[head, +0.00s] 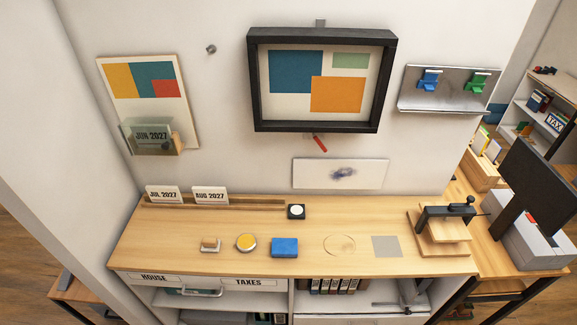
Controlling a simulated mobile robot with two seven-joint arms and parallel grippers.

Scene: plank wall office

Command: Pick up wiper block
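A small block (210,244) with a wood-coloured top and a pale base lies on the wooden desktop (190,220), near the front left; it looks like the wiper block. A blue block (284,247) lies farther right near the front edge, and I cannot fully rule it out as the wiper. A round yellow-rimmed tin (246,242) sits between the two. Neither of my grippers shows in the head view, and nothing is touching these objects.
A smudged white panel (315,172) is on the wall below a black-framed picture (388,80). A clamp stand (425,228) is at the desk's right. Date cards (210,196) stand in a rear rail. A clear ring and grey square lie right of the blue block.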

